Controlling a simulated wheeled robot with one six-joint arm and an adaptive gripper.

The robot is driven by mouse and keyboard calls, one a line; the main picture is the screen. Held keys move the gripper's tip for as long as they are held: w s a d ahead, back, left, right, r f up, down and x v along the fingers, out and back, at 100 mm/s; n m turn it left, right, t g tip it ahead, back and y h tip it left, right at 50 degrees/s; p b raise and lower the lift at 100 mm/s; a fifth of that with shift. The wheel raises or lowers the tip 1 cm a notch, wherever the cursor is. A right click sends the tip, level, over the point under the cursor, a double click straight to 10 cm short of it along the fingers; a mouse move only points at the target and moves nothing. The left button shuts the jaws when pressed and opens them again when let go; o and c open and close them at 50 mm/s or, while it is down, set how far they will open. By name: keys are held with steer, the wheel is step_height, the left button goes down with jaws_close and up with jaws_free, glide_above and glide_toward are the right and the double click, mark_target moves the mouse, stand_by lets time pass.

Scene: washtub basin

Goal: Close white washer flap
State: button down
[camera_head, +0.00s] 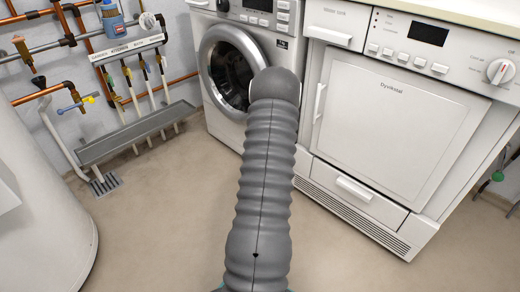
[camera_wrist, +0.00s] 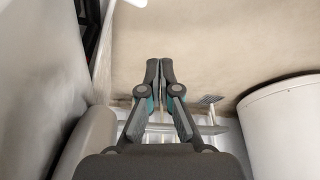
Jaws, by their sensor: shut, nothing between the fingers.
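The white washer (camera_head: 212,25) stands at the top middle of the head view. Its round door (camera_head: 228,68) has a grey ring and dark glass; its right part is hidden behind my arm. I cannot pick out a separate flap on the washer, or tell whether one stands open. My gripper is hidden in the head view. In the wrist view my gripper (camera_wrist: 160,72) is shut and empty, its fingertips together in front of the beige floor. A blurred pale surface (camera_wrist: 40,75) fills the left side there, with a dark edge above it.
A white dryer-like machine (camera_head: 385,125) with a lower panel (camera_head: 352,190) stands right of the washer. Pipes and a grey trough (camera_head: 140,132) line the left wall. A white cylinder (camera_head: 50,225) stands at lower left. The beige floor (camera_head: 165,220) is clear.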

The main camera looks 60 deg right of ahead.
steer(key=s+a+f+n+g+h+p, duration=0.3)
steer(key=s+a+f+n+g+h, duration=0.35)
steer(key=a+g, duration=0.45)
steer(key=w+a+n+t+h+p, duration=0.2)
steer(key=w+a+n+t+h, duration=0.1)
steer(key=w+n+t+h, duration=0.4)
steer(key=s+d+f+g, duration=0.1)
steer(key=d+f, duration=0.4)
steer(key=d, duration=0.8)
steer(key=shift+s+g+y, duration=0.2)
steer(key=shift+g+y, duration=0.25)
steer(key=shift+g, duration=0.15)
steer(key=shift+b, duration=0.35)
